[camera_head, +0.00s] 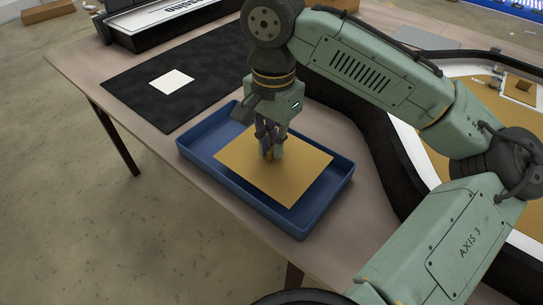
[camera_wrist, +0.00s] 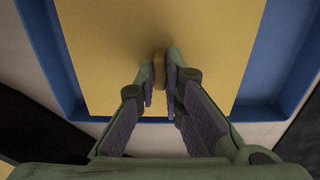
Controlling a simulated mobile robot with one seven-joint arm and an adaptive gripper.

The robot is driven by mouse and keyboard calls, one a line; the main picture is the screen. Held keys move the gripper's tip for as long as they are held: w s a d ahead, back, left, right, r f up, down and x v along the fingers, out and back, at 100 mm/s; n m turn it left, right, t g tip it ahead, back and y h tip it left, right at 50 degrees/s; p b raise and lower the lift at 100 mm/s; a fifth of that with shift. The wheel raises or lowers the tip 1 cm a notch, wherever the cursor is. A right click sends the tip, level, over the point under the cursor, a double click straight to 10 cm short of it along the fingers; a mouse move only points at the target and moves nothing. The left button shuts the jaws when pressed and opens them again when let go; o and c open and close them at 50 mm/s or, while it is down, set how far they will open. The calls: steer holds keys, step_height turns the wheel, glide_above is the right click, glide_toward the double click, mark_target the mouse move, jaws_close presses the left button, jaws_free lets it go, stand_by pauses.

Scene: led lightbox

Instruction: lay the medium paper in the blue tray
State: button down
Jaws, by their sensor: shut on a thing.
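A tan sheet of paper (camera_head: 298,170), which I take for the medium paper, is over the blue tray (camera_head: 333,198), inside its outline and turned at an angle to it. I cannot tell whether it touches the tray floor. In the wrist view the paper (camera_wrist: 110,45) fills the middle, with blue tray rim (camera_wrist: 283,75) showing around it. My gripper (camera_head: 268,155) points down at the middle of the paper. Its fingers (camera_wrist: 165,72) are close together, shut on a small tan grip piece (camera_wrist: 159,68) at the paper. The fingers partly hide this piece.
A small cream sheet (camera_head: 172,82) lies on a black mat (camera_head: 132,92) left of the tray. A black-edged machine (camera_head: 165,22) stands at the back left. A dark curved edge (camera_head: 375,150) runs close by the tray's right side. Bare table (camera_head: 80,66) shows at the left.

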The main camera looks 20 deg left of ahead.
steer(key=shift+f, duration=2)
steer(key=shift+f, duration=0.1)
steer(key=c, duration=1.7)
jaws_free()
step_height(320, 180, up, 12)
steer(key=shift+r, duration=0.1)
